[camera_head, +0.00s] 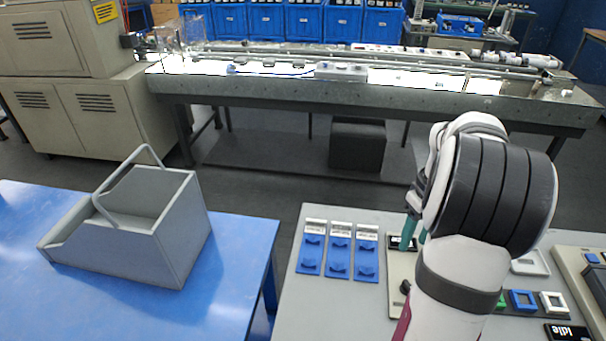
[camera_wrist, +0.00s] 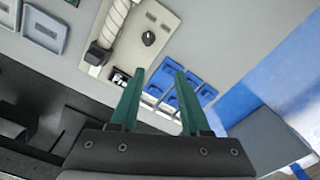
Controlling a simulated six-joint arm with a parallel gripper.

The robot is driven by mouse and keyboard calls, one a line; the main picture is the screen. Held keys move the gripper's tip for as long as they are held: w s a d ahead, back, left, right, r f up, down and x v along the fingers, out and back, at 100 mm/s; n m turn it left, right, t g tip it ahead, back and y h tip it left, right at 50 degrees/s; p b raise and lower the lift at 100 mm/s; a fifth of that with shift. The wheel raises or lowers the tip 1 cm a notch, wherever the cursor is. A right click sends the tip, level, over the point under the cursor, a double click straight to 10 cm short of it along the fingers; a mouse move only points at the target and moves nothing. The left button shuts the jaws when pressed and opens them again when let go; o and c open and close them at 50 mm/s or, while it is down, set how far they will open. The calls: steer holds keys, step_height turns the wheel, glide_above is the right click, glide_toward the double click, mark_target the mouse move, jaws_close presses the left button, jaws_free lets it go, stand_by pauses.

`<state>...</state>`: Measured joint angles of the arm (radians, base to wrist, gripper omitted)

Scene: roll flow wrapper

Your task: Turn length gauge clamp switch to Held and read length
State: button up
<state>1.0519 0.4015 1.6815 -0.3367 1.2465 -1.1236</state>
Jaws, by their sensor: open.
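The length gauge is a beige panel (camera_wrist: 165,22) with a white ribbed cylinder (camera_wrist: 113,24), a round black switch knob (camera_wrist: 148,38) and a small black display (camera_wrist: 118,77). The display's white text seems to start with "Fr", but its end is too blurred to read. In the head view my arm hides much of the panel (camera_head: 397,264); part of the display (camera_head: 403,240) and the dark knob (camera_head: 405,287) show. My gripper (camera_wrist: 160,73) is open and empty, with two green fingers apart. In the head view its fingertips (camera_head: 412,244) hang by the display end of the panel.
Several blue switch plates (camera_head: 339,250) stand left of the gauge on the grey table (camera_head: 310,310). Blue and white frames (camera_head: 523,299) and a black display reading "Idle" (camera_head: 568,333) lie right of my arm. A grey handled bin (camera_head: 170,240) sits on the blue table (camera_head: 90,312).

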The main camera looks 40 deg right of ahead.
steer(key=f, duration=0.5)
steer(key=s+d+f, duration=0.1)
steer(key=f, duration=0.5)
steer(key=d+f, duration=0.1)
steer(key=f, duration=0.4)
steer(key=shift+s+d+f, duration=0.25)
steer(key=shift+s+f, duration=0.05)
steer(key=shift+f, duration=0.05)
jaws_close()
